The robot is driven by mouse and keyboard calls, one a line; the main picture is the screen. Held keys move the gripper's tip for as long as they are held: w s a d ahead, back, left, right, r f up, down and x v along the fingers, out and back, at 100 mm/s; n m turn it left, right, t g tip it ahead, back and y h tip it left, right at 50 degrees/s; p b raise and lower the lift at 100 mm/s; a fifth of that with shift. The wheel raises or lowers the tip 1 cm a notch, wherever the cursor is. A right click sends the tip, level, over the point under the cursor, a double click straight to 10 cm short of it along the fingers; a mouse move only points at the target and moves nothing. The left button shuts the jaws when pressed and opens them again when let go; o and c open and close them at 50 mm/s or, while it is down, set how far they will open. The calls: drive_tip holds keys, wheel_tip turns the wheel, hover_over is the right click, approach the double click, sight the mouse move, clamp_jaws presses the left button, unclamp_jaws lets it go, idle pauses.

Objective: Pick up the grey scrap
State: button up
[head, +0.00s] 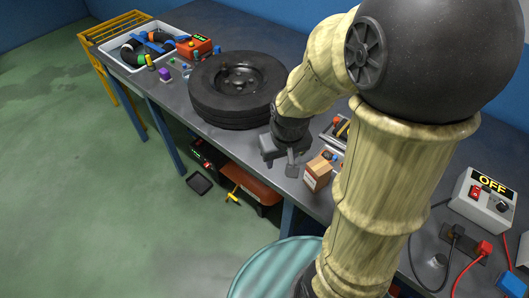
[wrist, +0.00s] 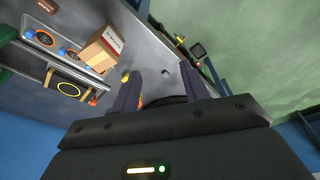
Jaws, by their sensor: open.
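My gripper (head: 281,165) is open above the front edge of the grey workbench, between the tyre and a small cardboard box. The wrist view shows its two dark fingers (wrist: 162,67) spread apart, with nothing held between them. A small dark grey piece (wrist: 166,72), probably the grey scrap, shows in the gap between the fingertips, against the bench top. I cannot tell how far below the fingertips it lies. In the head view I cannot make it out; my gripper and arm cover that area.
The cardboard box (head: 318,172) stands close to the right of my gripper. The black tyre (head: 238,88) lies behind it to the left. A white bin (head: 113,58) of parts is at the far left, and a switch box marked OFF (head: 484,202) is at the right. Open floor lies left.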

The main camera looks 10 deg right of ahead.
drive_tip(key=w+a+f+n+g+p, duration=0.1)
drive_tip(key=w+n+p, duration=0.2)
drive_tip(key=w, duration=0.7)
drive_tip(key=w+n+g+p, duration=0.2)
drive_tip(key=w+n+p, duration=0.1)
drive_tip(key=w, duration=0.7)
drive_tip(key=shift+a+f+h+p, duration=0.35)
drive_tip(key=shift+h+p, duration=0.05)
drive_tip(key=shift+p, duration=0.45)
drive_tip(key=shift+a+f, duration=0.1)
drive_tip(key=f+p, duration=0.1)
drive_tip(key=f, duration=0.3)
drive_tip(key=f+p, duration=0.2)
drive_tip(key=f, duration=0.2)
drive_tip(key=s+d+f+p, duration=0.1)
drive_tip(key=f, duration=0.3)
